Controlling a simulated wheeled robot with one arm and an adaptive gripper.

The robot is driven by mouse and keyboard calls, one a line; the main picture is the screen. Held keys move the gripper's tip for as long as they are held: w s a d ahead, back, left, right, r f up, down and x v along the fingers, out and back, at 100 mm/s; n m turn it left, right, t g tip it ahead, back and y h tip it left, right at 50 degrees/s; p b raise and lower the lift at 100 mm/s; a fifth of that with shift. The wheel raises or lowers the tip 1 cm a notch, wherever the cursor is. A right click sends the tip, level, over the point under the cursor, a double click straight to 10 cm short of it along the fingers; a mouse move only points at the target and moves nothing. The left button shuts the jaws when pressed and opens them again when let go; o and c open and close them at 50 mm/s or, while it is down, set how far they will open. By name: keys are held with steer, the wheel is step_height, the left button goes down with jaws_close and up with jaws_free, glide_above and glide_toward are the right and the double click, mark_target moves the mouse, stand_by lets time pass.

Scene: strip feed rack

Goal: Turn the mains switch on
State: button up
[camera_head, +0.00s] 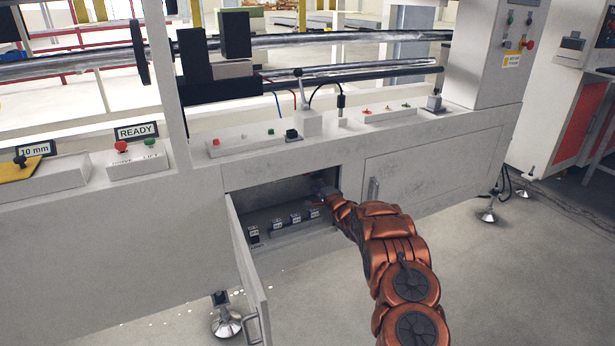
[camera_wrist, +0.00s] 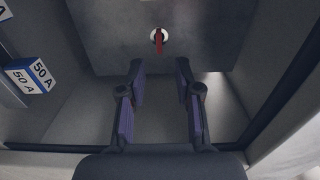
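The mains switch (camera_wrist: 158,38) shows in the wrist view as a small red lever on a pale round base, set in a grey panel inside the open cabinet. The lever looks roughly upright in that picture. My gripper (camera_wrist: 160,80) is open and empty, its two fingers on either side of the space below the switch in the picture, apart from the lever. In the head view my gripper (camera_head: 325,191) reaches into the cabinet's upper right part. I cannot make out the lever clearly in the head view.
The cabinet door (camera_head: 250,270) stands open on the left. Several labelled blocks (camera_head: 277,226) stand on the cabinet's floor; one marked 50 A (camera_wrist: 30,76) is left of my fingers. The neighbouring door (camera_head: 415,180) is shut. A READY sign (camera_head: 136,131) stands on the rack.

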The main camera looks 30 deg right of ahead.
steer(key=w+b, duration=0.3)
steer(key=w, duration=0.4)
steer(key=shift+w+d, duration=0.25)
steer(key=shift+w, duration=0.05)
stand_by(0.4)
steer(key=shift+f, duration=0.1)
jaws_close()
stand_by(0.4)
